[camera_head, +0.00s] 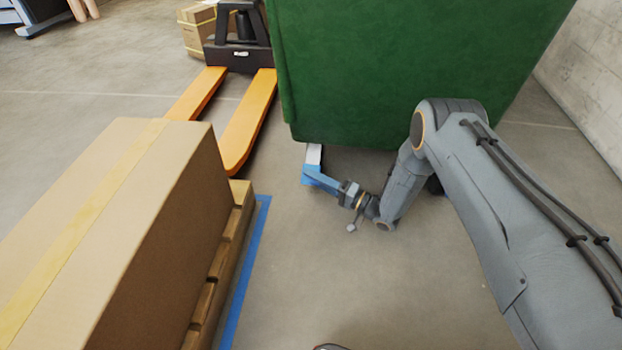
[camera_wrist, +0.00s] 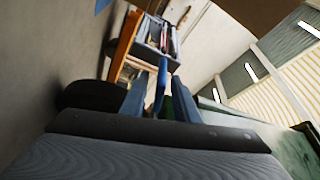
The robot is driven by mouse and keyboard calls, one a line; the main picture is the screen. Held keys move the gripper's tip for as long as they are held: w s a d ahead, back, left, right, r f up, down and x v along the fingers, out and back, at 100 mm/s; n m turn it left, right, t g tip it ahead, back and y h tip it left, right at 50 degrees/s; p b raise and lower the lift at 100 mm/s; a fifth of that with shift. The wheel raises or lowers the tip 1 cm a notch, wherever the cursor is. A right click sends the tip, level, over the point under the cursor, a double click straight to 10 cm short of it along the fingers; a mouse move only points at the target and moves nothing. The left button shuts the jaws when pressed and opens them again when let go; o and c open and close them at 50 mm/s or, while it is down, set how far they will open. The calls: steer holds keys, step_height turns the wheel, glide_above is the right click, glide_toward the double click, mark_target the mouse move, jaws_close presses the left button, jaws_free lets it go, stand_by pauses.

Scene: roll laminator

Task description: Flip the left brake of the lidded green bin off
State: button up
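The green bin (camera_head: 410,60) stands at the back centre in the head view; its lid is out of frame. A pale caster bracket (camera_head: 314,153) shows under its front left corner. My gripper (camera_head: 312,175) reaches in low at this corner, its blue fingers overlapping the blue of the brake there. In the wrist view my gripper (camera_wrist: 159,97) has its two fingers apart, with a narrow blue lever (camera_wrist: 161,82), apparently the left brake, between them. I see gaps beside the lever; contact is unclear. A dark wheel (camera_wrist: 88,95) is left of the fingers.
A large carton (camera_head: 130,220) on a wooden pallet (camera_head: 212,290) fills the left front, with blue floor tape (camera_head: 243,270) beside it. An orange-forked pallet truck (camera_head: 249,120) stands left of the bin. A concrete wall (camera_head: 590,90) is at right.

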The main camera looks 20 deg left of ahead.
steer(key=shift+a+r, duration=0.1)
steer(key=shift+a, duration=0.5)
jaws_close()
